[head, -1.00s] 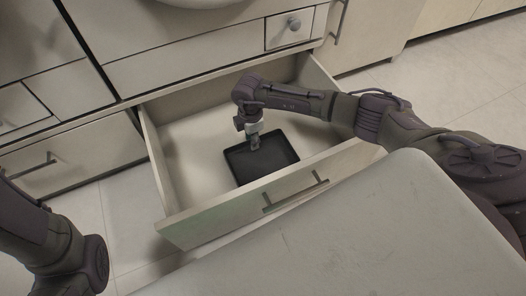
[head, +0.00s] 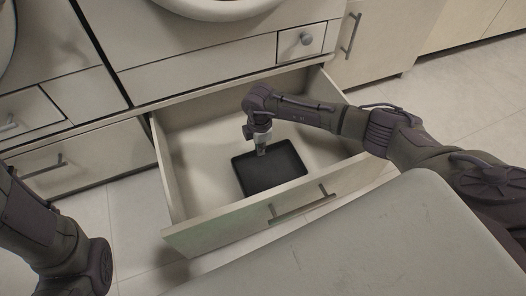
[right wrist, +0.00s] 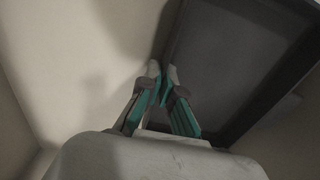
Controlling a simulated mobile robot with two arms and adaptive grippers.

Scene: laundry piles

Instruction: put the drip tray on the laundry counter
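The drip tray (head: 280,172) is a black, shallow, square tray lying flat on the floor of the open drawer in the head view. My right gripper (head: 262,152) points down at the tray's far left part. In the right wrist view the drip tray (right wrist: 235,55) fills the upper right, and the fingers of my right gripper (right wrist: 163,72) are close together with the tray's rim between their tips. The laundry counter cannot be told for certain; a pale worktop (head: 340,250) fills the lower right of the head view. My left gripper is out of view.
The open drawer (head: 205,228) has raised walls around the tray and a bar handle on its front. Its floor left of the tray is clear. Cabinet fronts (head: 190,75) stand behind it. The worktop's visible surface is bare.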

